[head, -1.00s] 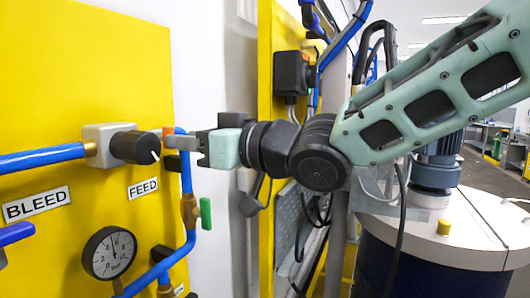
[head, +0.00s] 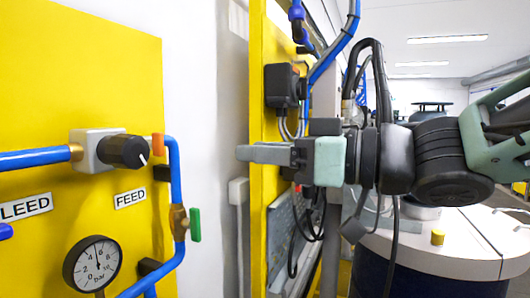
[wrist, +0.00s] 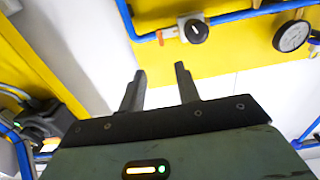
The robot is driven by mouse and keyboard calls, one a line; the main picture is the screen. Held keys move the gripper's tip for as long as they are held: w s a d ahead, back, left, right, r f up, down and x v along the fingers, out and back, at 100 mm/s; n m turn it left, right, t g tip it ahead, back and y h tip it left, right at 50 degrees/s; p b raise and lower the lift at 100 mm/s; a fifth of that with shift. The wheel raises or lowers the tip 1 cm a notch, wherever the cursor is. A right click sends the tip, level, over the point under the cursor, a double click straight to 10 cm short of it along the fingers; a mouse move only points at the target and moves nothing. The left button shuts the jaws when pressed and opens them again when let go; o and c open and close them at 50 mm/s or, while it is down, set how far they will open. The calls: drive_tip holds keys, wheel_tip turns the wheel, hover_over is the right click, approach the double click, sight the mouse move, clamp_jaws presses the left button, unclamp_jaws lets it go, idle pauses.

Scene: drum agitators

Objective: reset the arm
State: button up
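My gripper (head: 252,153) is to the right of the yellow panel in the head view, pointing left, in front of the white wall. In the wrist view my gripper (wrist: 158,74) shows two fingers spread apart with nothing between them. The black regulator knob (head: 124,151) on the panel is clear of the fingers. It also shows in the wrist view (wrist: 197,31), beyond the fingertips. My arm reaches in from the right.
The yellow panel (head: 60,95) carries blue pipes, a pressure gauge (head: 93,264) and a green valve handle (head: 195,225). A second yellow panel (head: 258,110) with a black box (head: 284,86) stands behind my gripper. A white-topped drum (head: 470,240) stands at lower right.

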drive_tip(key=w+d+f+m+t+h+b, duration=0.1)
drive_tip(key=d+f+m+h, duration=0.3)
drive_tip(key=f, duration=0.5)
drive_tip(key=w+d+f+m+t+h+b, duration=0.1)
drive_tip(key=d+f+h, duration=0.1)
drive_tip(key=f+h, duration=0.55)
drive_tip(key=s+d+f+g+h, duration=0.2)
drive_tip(key=s+d+f+g, duration=0.2)
drive_tip(key=s+f, duration=0.4)
drive_tip(key=s+d+f+g+h+b, duration=0.1)
drive_tip(key=s+d+f+g, duration=0.3)
drive_tip(key=s+f, duration=0.4)
drive_tip(key=shift+s+d+f+g+h, duration=0.15)
drive_tip(key=shift+s+d+g+h, duration=0.25)
drive_tip(key=shift+s+h, duration=0.5)
